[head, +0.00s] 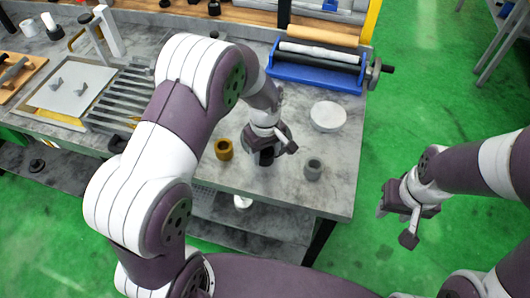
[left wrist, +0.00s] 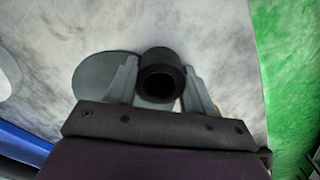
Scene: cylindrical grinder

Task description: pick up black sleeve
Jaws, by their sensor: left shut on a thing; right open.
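The black sleeve (left wrist: 162,74) is between the two fingers of my left gripper (left wrist: 160,66) in the left wrist view, its dark bore facing the camera. The gripper is shut on it. In the head view the left gripper (head: 268,150) is over the front part of the grey table, and the sleeve (head: 266,159) shows only as a dark bit below it. I cannot tell whether the sleeve touches the table. My right gripper (head: 396,224) is open and empty, off the table's right side above the green floor.
A brass sleeve (head: 224,149) stands left of the left gripper, a grey sleeve (head: 313,169) to its right. A pale round disc (head: 327,116) lies behind. A blue tray with rollers (head: 314,76) is at the back right. A slatted rack (head: 119,97) is at left.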

